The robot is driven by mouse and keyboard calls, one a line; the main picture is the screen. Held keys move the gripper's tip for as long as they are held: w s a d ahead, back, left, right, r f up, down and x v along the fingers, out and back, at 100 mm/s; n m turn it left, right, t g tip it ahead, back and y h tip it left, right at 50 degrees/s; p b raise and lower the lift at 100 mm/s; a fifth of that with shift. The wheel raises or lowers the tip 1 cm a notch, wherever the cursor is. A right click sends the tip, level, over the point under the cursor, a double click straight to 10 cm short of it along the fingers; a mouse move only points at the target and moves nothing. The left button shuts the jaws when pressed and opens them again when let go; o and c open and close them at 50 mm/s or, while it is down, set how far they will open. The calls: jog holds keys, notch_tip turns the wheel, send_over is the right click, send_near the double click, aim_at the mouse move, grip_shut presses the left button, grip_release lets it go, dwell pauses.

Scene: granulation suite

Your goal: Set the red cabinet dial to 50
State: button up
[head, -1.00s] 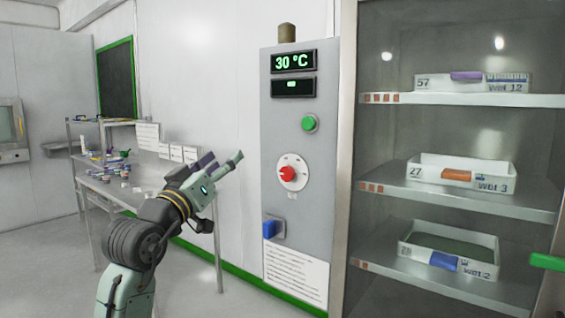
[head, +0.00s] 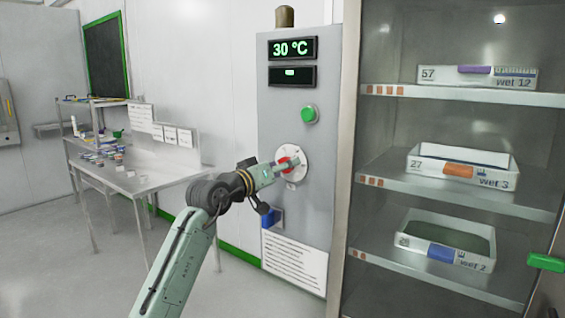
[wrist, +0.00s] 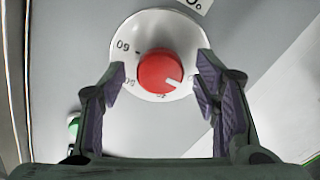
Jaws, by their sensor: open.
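The red dial (wrist: 160,72) sits on a round white scale plate on the grey cabinet panel (head: 277,130). In the wrist view a white pointer mark shows at the knob's lower right, and a 60 is readable at the plate's left. In the head view the dial (head: 287,161) is partly hidden by my gripper. The display (head: 293,48) above reads 30 °C. My gripper (wrist: 158,85) is open, with its purple-padded fingers on either side of the knob, apart from it as far as the wrist view shows.
A green button (head: 309,114) is above the dial and a blue switch (head: 270,217) below it. A glass-fronted cabinet with trays on metal shelves (head: 455,195) stands to the right. A metal table (head: 150,178) with small items is at the left.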

jog(key=shift+w+d, duration=0.15)
jog(key=shift+w, duration=0.05)
jog(key=shift+c, duration=0.6)
jog(key=c, duration=1)
jog(key=shift+f+m, duration=0.1)
jog(key=shift+m, duration=0.2)
jog(key=m+b, duration=0.8)
jog(key=m, duration=1.5)
jog(key=shift+b, duration=0.3)
